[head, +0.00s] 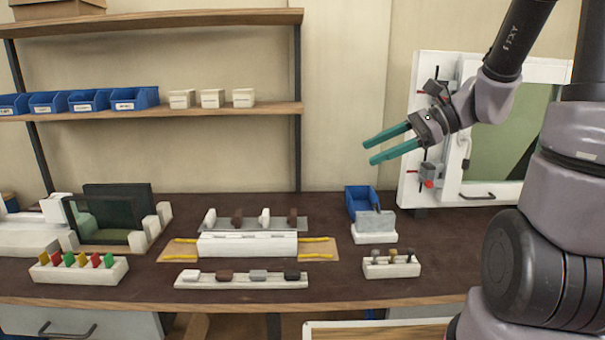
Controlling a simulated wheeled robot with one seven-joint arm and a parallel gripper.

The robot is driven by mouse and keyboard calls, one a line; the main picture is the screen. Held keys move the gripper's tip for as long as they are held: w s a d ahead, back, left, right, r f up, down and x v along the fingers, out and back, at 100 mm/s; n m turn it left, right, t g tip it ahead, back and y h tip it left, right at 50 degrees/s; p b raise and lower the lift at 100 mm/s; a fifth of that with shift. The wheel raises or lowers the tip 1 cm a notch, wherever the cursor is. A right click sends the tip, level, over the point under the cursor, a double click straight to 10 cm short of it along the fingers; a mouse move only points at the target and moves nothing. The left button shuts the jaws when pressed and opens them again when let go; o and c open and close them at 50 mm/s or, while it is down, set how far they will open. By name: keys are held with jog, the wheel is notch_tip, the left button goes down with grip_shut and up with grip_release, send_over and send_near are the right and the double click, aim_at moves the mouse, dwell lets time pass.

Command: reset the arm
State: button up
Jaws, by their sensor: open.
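My gripper (366,153) is at the right of the head view, with its two teal fingers pointing left. The fingers are apart and nothing is between them. It hangs in the air above the bench (335,292), higher than the blue bin on the bench top and in front of the pale wall. My arm reaches in from the right edge and covers part of the white framed panel (409,165) behind it.
A white profile block (247,245) sits mid-bench between racks of small parts (240,281). A blue bin (358,200) and a small peg rack (391,268) stand to its right. Dark panels (103,213) stand at left. Shelves (200,110) hold blue bins. Dark bench top shows between them.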

jog(key=s+d+r+n+t+h, duration=0.5)
jog(key=s+d+r+n+h, duration=0.4)
jog(key=n, duration=0.3)
jog(key=w+a+f+m+g+y, duration=0.3)
jog(key=a+f+m+g+y, duration=0.25)
jog(key=a+f, duration=0.2)
jog(key=w+f+m+t+y, duration=0.2)
jog(key=w+m+t+y, duration=0.2)
jog(key=w+m+y, duration=0.6)
jog(key=m+t+h, duration=1.3)
jog(key=m+h, duration=0.3)
jog(key=h, duration=0.2)
send_near(430, 186)
jog(key=shift+g, duration=0.25)
jog(key=w, duration=0.8)
jog(key=shift+w+a+r, duration=0.1)
jog(key=shift+w+r, duration=0.05)
jog(key=shift+w, duration=0.1)
